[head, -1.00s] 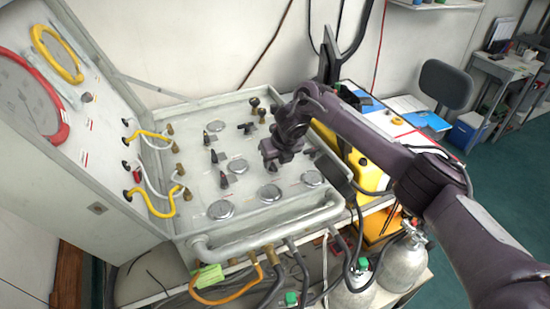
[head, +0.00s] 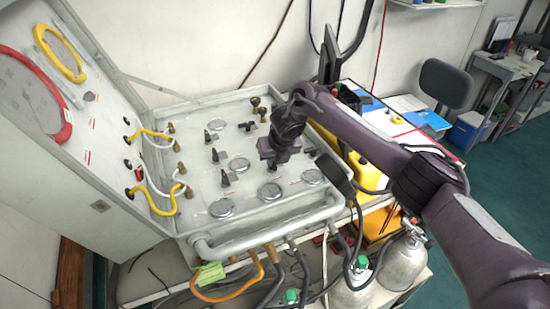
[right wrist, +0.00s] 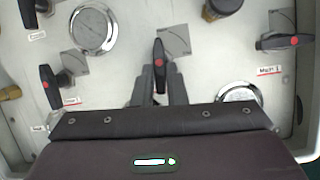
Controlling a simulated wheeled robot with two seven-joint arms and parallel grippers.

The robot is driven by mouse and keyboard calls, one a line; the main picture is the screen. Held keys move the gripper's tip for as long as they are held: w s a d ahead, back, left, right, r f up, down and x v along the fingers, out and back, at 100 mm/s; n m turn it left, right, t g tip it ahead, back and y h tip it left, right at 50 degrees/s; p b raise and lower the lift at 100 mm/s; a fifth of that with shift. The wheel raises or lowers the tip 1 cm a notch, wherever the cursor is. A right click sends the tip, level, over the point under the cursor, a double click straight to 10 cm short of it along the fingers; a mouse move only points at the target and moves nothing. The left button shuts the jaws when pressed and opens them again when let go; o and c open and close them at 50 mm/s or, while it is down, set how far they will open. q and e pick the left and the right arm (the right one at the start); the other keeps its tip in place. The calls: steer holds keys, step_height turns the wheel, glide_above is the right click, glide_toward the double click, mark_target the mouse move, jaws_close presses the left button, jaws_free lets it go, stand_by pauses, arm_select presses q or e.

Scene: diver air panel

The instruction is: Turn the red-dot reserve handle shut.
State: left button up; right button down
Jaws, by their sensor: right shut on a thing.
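My right gripper (head: 268,160) is down at the panel's face, right of the middle in the head view. In the right wrist view its two fingers (right wrist: 158,92) are shut on a black handle with a red dot (right wrist: 159,66). That handle points up the picture, and I see no readable label beside it. In the head view the gripper hides it. Other red-dot handles show in the right wrist view: one at the right (right wrist: 284,42) with a red-underlined label, and one at the left (right wrist: 52,82). My left gripper is not in view.
The panel (head: 250,208) lies in a grey case with an upright lid (head: 85,130) at the left. Round gauges (head: 222,208) and other handles (head: 225,179) stand close around the gripper. Hoses and gas cylinders (head: 405,262) are below and in front.

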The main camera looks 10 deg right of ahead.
steer(key=m+h+p, duration=0.1)
steer(key=m, duration=0.2)
steer(key=a+m+h+p, duration=0.1)
steer(key=m, duration=0.2)
steer(key=shift+w+r, duration=0.1)
steer(key=m, duration=0.1)
steer(key=m+h, duration=0.1)
steer(key=m, duration=0.1)
steer(key=shift+w+a+g+h, duration=0.1)
steer(key=shift+a+g+h, duration=0.2)
steer(key=m+b, duration=0.1)
steer(key=m, duration=0.1)
steer(key=shift+w+a+f+m+g+h+b, duration=0.2)
steer(key=shift+f+m+g+h+b, duration=0.1)
steer(key=shift+m+h+b, duration=0.1)
steer(key=m+g+b, duration=0.1)
steer(key=m+b, duration=0.2)
steer(key=shift+w+a, duration=0.1)
steer(key=shift+w+r+m+g+h+b, duration=0.15)
steer(key=shift+m+g+h+b, duration=0.3)
steer(key=shift+m+b, duration=0.45)
steer(key=c, duration=1.5)
jaws_free()
steer(key=shift+o, duration=0.2)
